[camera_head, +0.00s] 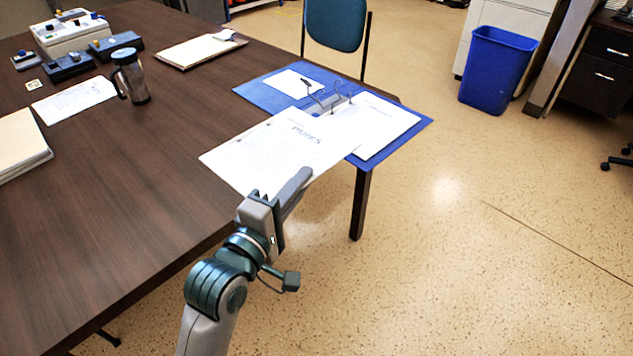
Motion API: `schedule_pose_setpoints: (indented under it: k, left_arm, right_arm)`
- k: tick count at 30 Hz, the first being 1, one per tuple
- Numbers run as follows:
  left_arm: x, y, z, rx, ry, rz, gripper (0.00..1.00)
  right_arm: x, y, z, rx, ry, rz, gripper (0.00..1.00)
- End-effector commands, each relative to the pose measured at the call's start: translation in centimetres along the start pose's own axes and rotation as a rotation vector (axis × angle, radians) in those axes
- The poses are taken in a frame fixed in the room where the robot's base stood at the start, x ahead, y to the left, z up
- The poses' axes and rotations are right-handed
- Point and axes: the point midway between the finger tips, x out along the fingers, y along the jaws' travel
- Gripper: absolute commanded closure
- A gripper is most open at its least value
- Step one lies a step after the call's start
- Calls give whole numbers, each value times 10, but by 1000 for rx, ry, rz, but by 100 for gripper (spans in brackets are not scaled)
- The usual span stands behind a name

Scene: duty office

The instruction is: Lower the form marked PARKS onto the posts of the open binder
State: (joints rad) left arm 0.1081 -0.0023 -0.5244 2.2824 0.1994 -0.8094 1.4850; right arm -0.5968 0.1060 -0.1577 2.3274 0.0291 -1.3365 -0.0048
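The gripper looks closed on that edge, and the sheet reaches out over the table corner and the left part of the binder. The open blue binder (258,92) lies at the table's far right corner. Its curved metal posts (338,96) stand up just beyond the form's far edge, and the form looks beside them, not around them. Another white sheet (383,124) lies on the binder's right side. The form's height above the binder is hard to tell.
The dark wooden table (130,200) holds a travel mug (130,78), a printed sheet (75,100), a clipboard (192,52), a paper stack (18,148) and desk devices (68,38). A blue chair (335,22) stands behind. A blue bin (497,70) stands on the floor.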

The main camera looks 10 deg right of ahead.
Motion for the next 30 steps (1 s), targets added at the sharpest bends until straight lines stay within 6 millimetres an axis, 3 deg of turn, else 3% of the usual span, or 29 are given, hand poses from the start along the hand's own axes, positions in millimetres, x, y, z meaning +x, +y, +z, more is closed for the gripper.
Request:
schedule_pose_setpoints:
  k: [8,15,22,30]
  left_arm:
    - [-46,-9,-94,-2,268,-1,100]
    - [-110,-28,-172,-1,517,-2,100]
    - [-152,-40,-207,-1,647,1,100]
    - [-160,-42,-213,1,668,2,100]
  right_arm:
    - [0,0,0,0,1,0,55]
    - [0,0,-1,0,2,0,55]
    - [0,0,-2,-1,4,0,55]
    - [0,0,-3,-1,5,0,55]
